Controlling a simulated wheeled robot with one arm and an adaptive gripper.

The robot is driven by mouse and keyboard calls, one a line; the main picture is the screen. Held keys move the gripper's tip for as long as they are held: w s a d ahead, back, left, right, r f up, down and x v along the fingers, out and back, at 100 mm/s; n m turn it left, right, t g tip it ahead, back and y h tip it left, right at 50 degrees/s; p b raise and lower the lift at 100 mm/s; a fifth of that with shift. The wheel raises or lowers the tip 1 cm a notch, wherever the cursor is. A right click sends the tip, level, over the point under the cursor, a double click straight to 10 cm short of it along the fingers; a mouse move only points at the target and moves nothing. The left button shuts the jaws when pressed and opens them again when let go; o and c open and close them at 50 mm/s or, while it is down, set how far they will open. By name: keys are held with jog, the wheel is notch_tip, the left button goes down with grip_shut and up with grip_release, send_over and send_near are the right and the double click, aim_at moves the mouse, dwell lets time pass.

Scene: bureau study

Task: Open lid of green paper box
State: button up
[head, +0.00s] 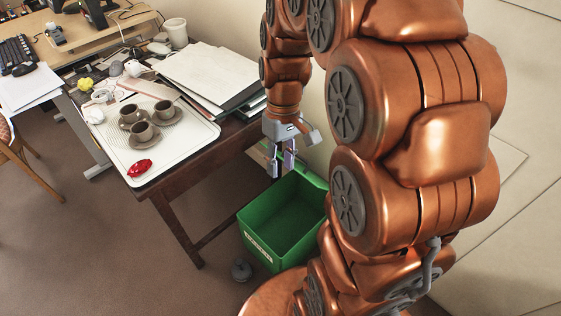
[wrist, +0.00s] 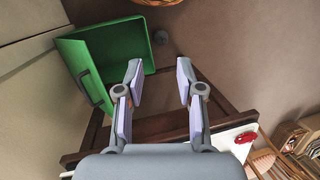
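The green paper box (head: 290,215) stands on the floor beside the wooden table, under my gripper. Its top is uncovered and I see into its empty-looking inside. My gripper (head: 280,167) hangs above the box's far edge. In the wrist view its fingers (wrist: 160,78) are spread apart with nothing between them.
The table carries a white tray (head: 176,149) with brown cups (head: 142,133) and a red item (head: 139,168), and stacked papers (head: 207,72). A small grey object (head: 241,270) lies on the floor by the box. A wall is close behind the box.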

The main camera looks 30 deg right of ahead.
jog(key=shift+s+a+r, duration=0.25)
jog(key=shift+s+a, duration=0.1)
jog(key=shift+s, duration=0.1)
jog(key=shift+w+d+f, duration=0.15)
jog(key=shift+w+f, duration=0.1)
jog(key=shift+w, duration=0.05)
jog(key=c, duration=0.4)
jog(key=w+n+b, duration=0.1)
jog(key=w+d+f+n+b, duration=0.1)
jog(key=n, duration=0.1)
jog(key=w+d+f+n+b, duration=0.1)
jog(key=shift+w+b, duration=0.35)
jog(key=shift+w, duration=0.05)
grip_shut()
jog(key=n+t+y+b, duration=0.1)
jog(key=n+t+b, duration=0.1)
jog(key=n+b, duration=1.05)
send_over(301, 158)
jog(key=d+p, duration=0.2)
notch_tip(301, 158, down, 8)
jog(key=n, duration=0.3)
jog(key=shift+g, duration=0.3)
jog(key=shift+s+a+b+x, duration=0.15)
jog(key=shift+b+x, duration=0.4)
jog(key=shift+x, duration=1.9)
jog(key=shift+s+a+b+x, duration=0.1)
jog(key=shift+b+x, duration=0.4)
jog(key=shift+x, duration=2)
